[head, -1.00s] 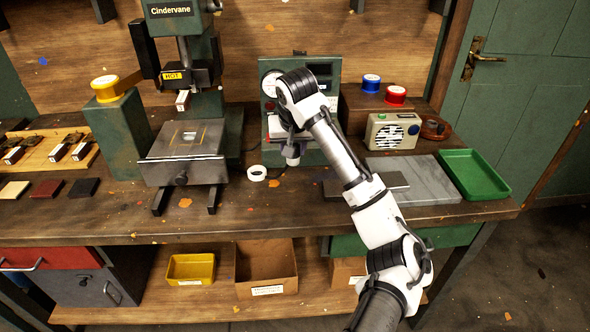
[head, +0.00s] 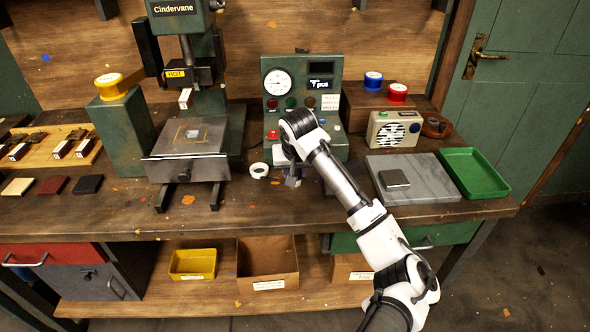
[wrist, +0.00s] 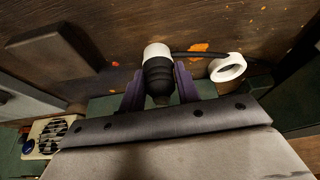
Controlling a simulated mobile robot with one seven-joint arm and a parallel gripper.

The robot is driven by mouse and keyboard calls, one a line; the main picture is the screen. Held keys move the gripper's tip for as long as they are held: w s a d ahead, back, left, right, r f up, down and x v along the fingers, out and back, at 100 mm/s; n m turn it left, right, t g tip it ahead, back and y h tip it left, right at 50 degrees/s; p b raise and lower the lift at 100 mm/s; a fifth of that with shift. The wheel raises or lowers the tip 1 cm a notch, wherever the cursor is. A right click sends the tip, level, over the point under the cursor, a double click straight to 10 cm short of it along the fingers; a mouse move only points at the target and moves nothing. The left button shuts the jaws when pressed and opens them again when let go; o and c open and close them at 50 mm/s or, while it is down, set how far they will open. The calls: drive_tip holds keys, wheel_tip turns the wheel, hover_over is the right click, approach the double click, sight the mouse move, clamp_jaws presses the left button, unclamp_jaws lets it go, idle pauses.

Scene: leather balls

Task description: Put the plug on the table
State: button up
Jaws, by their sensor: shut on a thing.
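My gripper (head: 292,182) is low over the middle of the workbench table (head: 330,205), just in front of the green control box. In the wrist view, its two purple fingers (wrist: 160,88) are shut on the plug (wrist: 158,75), which has a white end and a black ribbed body. A dark cable runs from near the plug to the right. In the head view the plug is mostly hidden by my gripper. I cannot tell whether the plug touches the table.
A white ring (head: 259,170) lies close to the left of my gripper, with the press (head: 187,150) further left. The control box (head: 300,90) stands behind. A grey slab (head: 430,185) with a dark block (head: 394,180), a green tray (head: 475,172) and a radio (head: 393,130) are right.

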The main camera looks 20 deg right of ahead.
drive_tip(key=o, duration=0.9)
drive_tip(key=b+v, duration=0.2)
drive_tip(key=v, duration=1)
drive_tip(key=shift+r, duration=0.15)
